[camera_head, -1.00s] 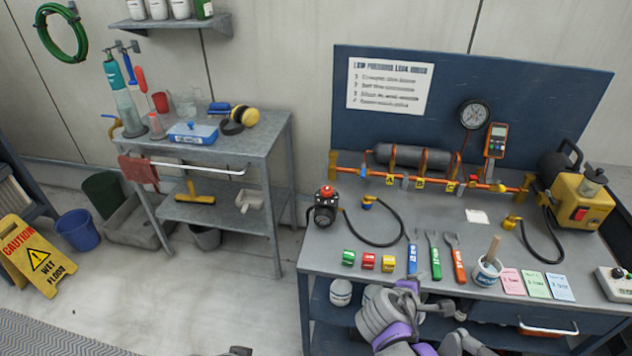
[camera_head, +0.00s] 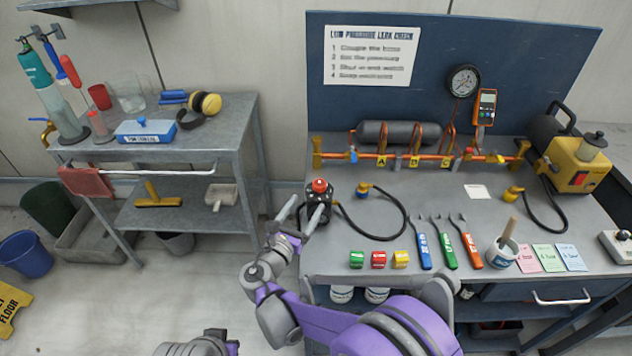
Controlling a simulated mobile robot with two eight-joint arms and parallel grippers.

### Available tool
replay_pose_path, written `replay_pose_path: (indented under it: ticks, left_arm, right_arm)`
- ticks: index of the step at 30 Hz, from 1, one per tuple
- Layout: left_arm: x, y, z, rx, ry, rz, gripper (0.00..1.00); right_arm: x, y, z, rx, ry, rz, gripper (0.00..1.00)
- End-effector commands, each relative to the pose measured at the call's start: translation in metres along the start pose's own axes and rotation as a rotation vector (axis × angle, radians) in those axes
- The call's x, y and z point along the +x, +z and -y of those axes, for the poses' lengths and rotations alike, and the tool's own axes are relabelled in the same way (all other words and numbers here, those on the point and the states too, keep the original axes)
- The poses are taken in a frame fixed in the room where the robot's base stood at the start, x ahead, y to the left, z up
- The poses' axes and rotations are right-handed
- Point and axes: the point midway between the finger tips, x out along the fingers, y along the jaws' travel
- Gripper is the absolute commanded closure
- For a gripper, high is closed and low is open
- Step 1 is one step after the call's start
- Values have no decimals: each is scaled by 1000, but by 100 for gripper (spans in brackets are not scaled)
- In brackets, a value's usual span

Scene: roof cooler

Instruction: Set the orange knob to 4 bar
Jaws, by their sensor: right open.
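The orange-red knob (camera_head: 319,185) sits on top of a small black regulator (camera_head: 313,193) at the bench's left edge. My right gripper (camera_head: 301,213) is open, with its two light grey fingers pointing up toward the regulator. One finger is left of the regulator and the other overlaps its lower front. I cannot tell whether either finger touches it. The fingertips appear lower than the knob. Any scale markings on the regulator are too small or hidden to read. My left gripper is not clearly in view.
A black hose (camera_head: 375,240) runs from the regulator across the bench. A pressure gauge (camera_head: 463,80) is mounted on the blue backboard (camera_head: 380,105). A grey cart (camera_head: 225,135) stands left across a gap.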

Motion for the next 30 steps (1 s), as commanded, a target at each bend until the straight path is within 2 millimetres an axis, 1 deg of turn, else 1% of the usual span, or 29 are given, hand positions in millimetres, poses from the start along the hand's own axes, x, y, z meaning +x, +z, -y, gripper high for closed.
replay_pose_path:
  ticks: [1, 9, 12, 15, 19, 27, 29, 30]
  left_arm:
    - [-1, -1, 0, 0, 0, 0, 100]
    - [-5, -3, 0, 0, 0, -2, 100]
    - [-6, -4, 0, 0, 0, -2, 100]
    - [-6, -4, 0, 0, 0, -2, 100]
    - [-7, -4, 0, 0, 0, -3, 100]
    - [-7, -4, 0, 0, 0, -3, 100]
    - [-7, -4, 0, 0, 0, -3, 100]
    - [-7, -4, 0, 0, 0, -3, 100]
  right_arm:
    - [10, 0, 1, 0, -3, 0, 21]
    - [62, 0, 1, 2, -4, -1, 21]
    - [77, 1, 1, 2, -3, -1, 21]
    - [86, 0, 1, 2, -2, -1, 21]
    - [93, 0, 1, 2, -1, -1, 21]
    - [94, 0, 1, 3, -1, -2, 21]
    - [94, 0, 1, 3, -1, -2, 32]
    - [94, 0, 1, 3, -1, -2, 39]
